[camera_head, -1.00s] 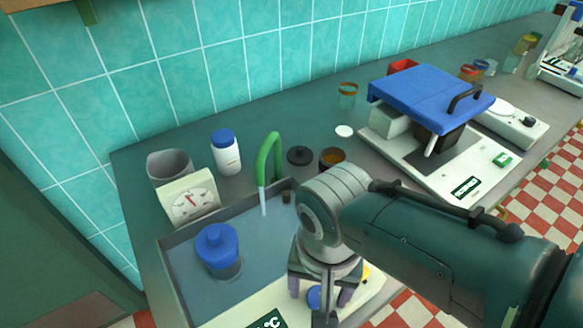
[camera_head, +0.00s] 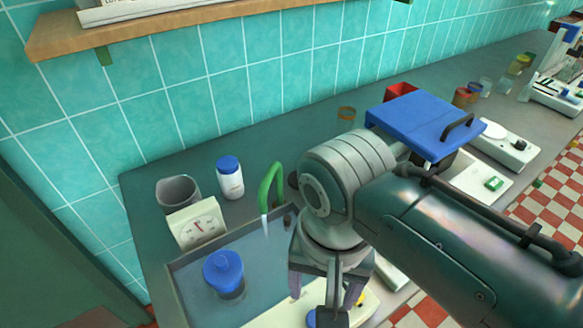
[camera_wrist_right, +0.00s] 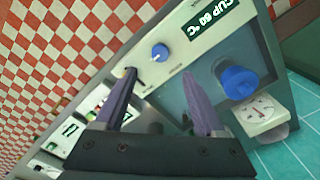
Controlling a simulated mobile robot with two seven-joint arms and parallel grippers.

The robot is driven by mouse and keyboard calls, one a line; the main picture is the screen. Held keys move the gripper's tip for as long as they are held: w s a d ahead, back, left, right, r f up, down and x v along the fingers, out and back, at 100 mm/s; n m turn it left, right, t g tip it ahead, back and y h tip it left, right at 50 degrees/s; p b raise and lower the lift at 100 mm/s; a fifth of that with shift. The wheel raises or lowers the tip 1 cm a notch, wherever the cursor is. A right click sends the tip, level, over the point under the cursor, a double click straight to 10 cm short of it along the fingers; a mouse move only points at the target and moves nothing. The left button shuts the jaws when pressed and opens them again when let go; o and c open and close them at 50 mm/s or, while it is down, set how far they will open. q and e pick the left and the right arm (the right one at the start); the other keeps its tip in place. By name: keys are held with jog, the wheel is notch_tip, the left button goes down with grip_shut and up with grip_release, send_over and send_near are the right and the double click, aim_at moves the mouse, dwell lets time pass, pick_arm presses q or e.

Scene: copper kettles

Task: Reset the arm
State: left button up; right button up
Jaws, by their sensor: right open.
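My right gripper (camera_head: 325,297) hangs fingers-down over the front edge of the water bath (camera_head: 210,255) in the head view. In the right wrist view my right gripper (camera_wrist_right: 165,100) has its two purple fingers spread wide with nothing between them. The bath's white front panel with a blue knob (camera_wrist_right: 160,53) and a "CUP 60 °C" label (camera_wrist_right: 222,27) lies below the fingers. My right arm (camera_head: 450,240) reaches in from the right and hides part of the bench. My left gripper is not in view.
A dial gauge (camera_head: 198,224), grey beaker (camera_head: 178,193) and white bottle (camera_head: 230,178) stand behind. A blue-lidded machine (camera_head: 425,120) is behind my arm. A shelf (camera_head: 150,25) is above.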

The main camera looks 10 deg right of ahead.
dwell(0.3)
jog(key=s+d+r+n+t, duration=0.3)
jog(key=s+d+r+n, duration=0.5)
jog(key=s+r, duration=0.4)
notch_tip(320, 180, up, 25)
jog(key=d+p, duration=0.1)
jog(key=p, duration=2.4)
jog(key=shift+d+f+m+t, duration=0.2)
jog(key=shift+m+t, duration=0.1)
jog(key=shift+m, duration=0.1)
